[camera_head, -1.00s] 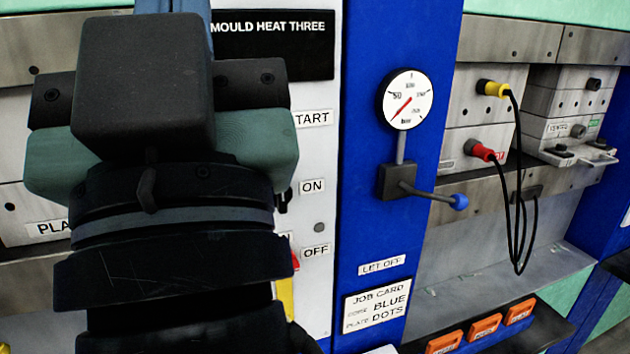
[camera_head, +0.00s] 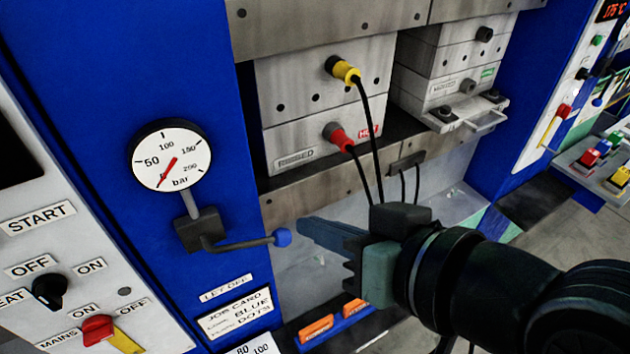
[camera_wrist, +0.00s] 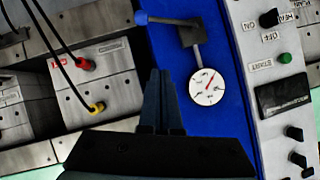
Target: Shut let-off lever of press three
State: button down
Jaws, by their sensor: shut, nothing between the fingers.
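The let-off lever (camera_head: 245,243) sticks out to the right from a dark valve block (camera_head: 199,229) on the blue column and ends in a blue knob (camera_head: 282,237). A "LET OFF" label (camera_head: 226,288) sits below it. The pressure gauge (camera_head: 169,160) is above, its red needle in the low part of the dial. My gripper (camera_head: 303,229) is shut and empty, with its fingertips just right of the knob in the head view; I cannot tell the depth gap. In the wrist view the fingers (camera_wrist: 160,78) point toward the column, and the lever (camera_wrist: 168,20) shows beyond them.
Yellow (camera_head: 343,70) and red (camera_head: 338,137) plugs with hanging black cables (camera_head: 372,150) are on the mould behind my gripper. A switch panel (camera_head: 40,240) stands at left. Orange blocks (camera_head: 316,329) lie below. A second mould with a handle (camera_head: 487,121) is at right.

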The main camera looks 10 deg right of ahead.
jog(key=shift+s+d+f+g, duration=0.2)
jog(key=shift+s+d+g, duration=0.1)
jog(key=shift+s, duration=0.3)
jog(key=shift+a, duration=0.1)
jog(key=p, duration=0.2)
send_over(270, 240)
jog(key=s+d, duration=0.1)
jog(key=s, duration=0.2)
notch_tip(270, 240, down, 5)
jog(key=shift+w+a+f, duration=0.1)
jog(key=shift+a+f, duration=0.05)
jog(key=shift+f, duration=0.5)
jog(key=shift+w+a+f, duration=0.15)
jog(key=shift+a+f, duration=0.05)
jog(key=shift+f, duration=0.4)
jog(key=shift+w+a+f, duration=0.1)
jog(key=shift+a+f, duration=0.05)
jog(key=shift+f, duration=0.5)
